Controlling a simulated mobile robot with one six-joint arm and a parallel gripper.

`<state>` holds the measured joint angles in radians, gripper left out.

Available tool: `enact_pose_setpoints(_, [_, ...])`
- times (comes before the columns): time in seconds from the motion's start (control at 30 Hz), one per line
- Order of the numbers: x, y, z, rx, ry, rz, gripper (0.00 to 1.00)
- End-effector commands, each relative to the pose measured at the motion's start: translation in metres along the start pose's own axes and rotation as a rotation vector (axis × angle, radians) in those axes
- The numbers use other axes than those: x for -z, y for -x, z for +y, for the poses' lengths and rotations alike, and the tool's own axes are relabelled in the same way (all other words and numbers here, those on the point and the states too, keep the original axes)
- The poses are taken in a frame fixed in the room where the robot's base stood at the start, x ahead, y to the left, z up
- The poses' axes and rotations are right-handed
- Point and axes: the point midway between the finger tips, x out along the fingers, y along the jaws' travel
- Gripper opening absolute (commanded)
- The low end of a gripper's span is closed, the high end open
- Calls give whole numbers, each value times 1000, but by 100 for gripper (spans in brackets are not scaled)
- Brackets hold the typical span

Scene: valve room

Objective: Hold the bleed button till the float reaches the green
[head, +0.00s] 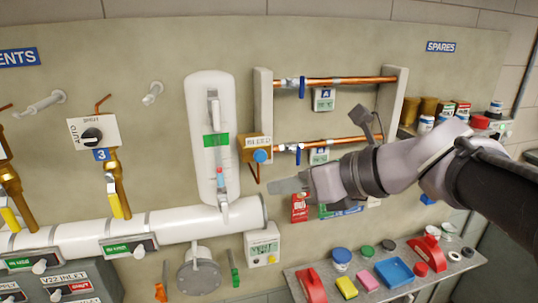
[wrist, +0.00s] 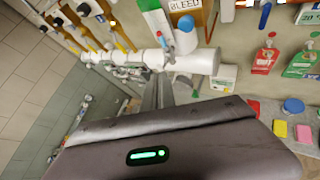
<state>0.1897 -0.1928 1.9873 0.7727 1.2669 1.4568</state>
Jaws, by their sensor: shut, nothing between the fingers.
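The blue bleed button (head: 260,155) sits on an ochre box labelled BLEED (head: 257,142), right of a white level column (head: 209,110). The button also shows at the top of the wrist view (wrist: 186,22). The column carries a green band (head: 216,140). A small red float (head: 220,171) appears well below that band, just above a blue section; it also shows in the wrist view (wrist: 159,34). My gripper (head: 276,185) is shut and empty, below and slightly right of the button, and not on it. The button is unobstructed in both views.
Copper pipes (head: 340,81) with blue-handled valves run right of the button. A thick white pipe (head: 170,225) crosses below the column. A shelf (head: 390,280) with a blue tray and several small items lies below my arm.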

Motion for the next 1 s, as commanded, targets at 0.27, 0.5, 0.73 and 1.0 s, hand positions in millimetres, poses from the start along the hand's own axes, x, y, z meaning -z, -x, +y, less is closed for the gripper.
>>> enact_pose_setpoints(0.27, [-20, -27, -19, -2, 0, 2, 0])
enact_pose_setpoints(0.5, [-37, -48, -35, -1, 1, 1, 0])
enact_pose_setpoints(0.73, [-42, -58, -42, 0, 1, 1, 0])
enact_pose_setpoints(1.0, [-42, -58, -42, 0, 2, 1, 0])
